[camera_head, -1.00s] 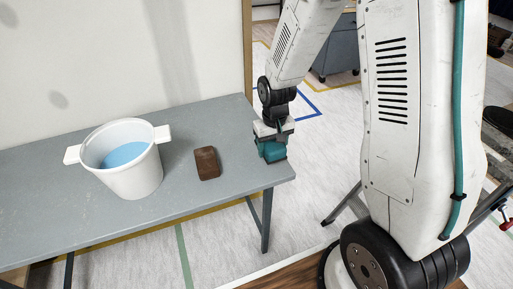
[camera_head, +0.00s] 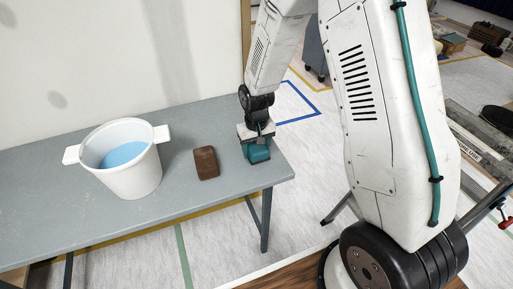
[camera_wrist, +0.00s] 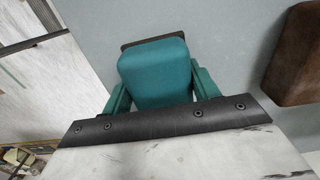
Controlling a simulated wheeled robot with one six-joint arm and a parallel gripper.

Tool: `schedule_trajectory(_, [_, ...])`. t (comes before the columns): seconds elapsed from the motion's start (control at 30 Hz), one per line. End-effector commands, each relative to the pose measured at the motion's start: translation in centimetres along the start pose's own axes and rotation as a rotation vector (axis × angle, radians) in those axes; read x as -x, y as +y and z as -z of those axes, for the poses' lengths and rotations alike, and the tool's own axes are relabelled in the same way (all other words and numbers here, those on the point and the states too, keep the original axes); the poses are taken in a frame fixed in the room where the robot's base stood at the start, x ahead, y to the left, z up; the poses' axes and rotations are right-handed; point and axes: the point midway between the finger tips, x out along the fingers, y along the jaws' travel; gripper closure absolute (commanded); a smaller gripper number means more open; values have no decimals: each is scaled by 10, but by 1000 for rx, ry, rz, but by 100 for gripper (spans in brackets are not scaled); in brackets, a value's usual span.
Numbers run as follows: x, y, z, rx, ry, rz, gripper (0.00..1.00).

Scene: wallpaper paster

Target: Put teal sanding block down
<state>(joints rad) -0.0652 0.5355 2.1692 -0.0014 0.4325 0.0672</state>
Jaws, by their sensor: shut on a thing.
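The teal sanding block (camera_head: 258,153) is in my gripper (camera_head: 256,148) at the right end of the grey table (camera_head: 225,125). In the wrist view the block (camera_wrist: 156,72) sits between the two teal fingers of my gripper (camera_wrist: 158,92), with a dark edge at its far end. The gripper is shut on it. The block is over or on the tabletop; I cannot tell whether its underside touches.
A brown block (camera_head: 206,163) lies on the table just left of the gripper and also shows in the wrist view (camera_wrist: 297,55). A white bucket (camera_head: 133,180) with blue contents stands further left. The table's right edge is close by.

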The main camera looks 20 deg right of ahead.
Motion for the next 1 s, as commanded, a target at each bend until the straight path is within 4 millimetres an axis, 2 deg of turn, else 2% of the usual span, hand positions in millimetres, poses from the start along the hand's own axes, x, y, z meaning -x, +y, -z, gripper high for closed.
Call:
schedule_trajectory(0.17, [-6, 0, 0, 0, -1, 0, 64])
schedule_trajectory(0.2, [-7, 0, 0, 0, -2, 0, 38])
schedule_trajectory(0.27, [-7, 0, -1, 0, -2, 0, 22])
schedule_trajectory(0.43, [-6, 0, -1, 0, -3, 0, 22])
schedule_trajectory(0.57, [6, 0, -1, 0, -1, 0, 18])
schedule_trajectory(1.0, [98, 0, 0, 0, 2, 0, 18])
